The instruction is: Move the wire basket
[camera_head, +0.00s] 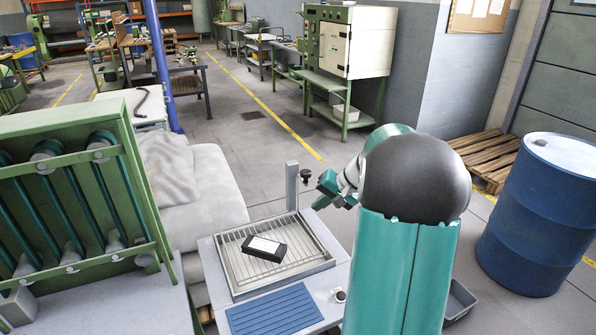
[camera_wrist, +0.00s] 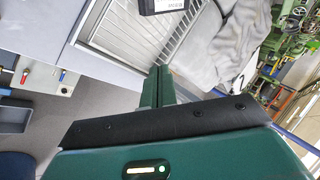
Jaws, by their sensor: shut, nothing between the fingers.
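The wire basket (camera_head: 307,247) is a shallow, light grey tray with a wire bottom on a small grey table below the middle of the head view. A black box with a white label (camera_head: 264,248) lies in it, slightly askew. My gripper (camera_head: 328,188) is above and beyond the basket's back right corner, apart from it; my arm partly hides it. In the wrist view my green fingers (camera_wrist: 158,76) are together with nothing between them. The basket's wires (camera_wrist: 130,30) show beyond the fingertips, and the black box (camera_wrist: 160,6) is cut by the top edge.
A grey post (camera_head: 292,187) stands at the table's back edge, close to my gripper. A blue ridged mat (camera_head: 275,312) and a small cup (camera_head: 339,295) lie in front of the basket. A green rack (camera_head: 75,215) stands left; a blue drum (camera_head: 540,215) stands right.

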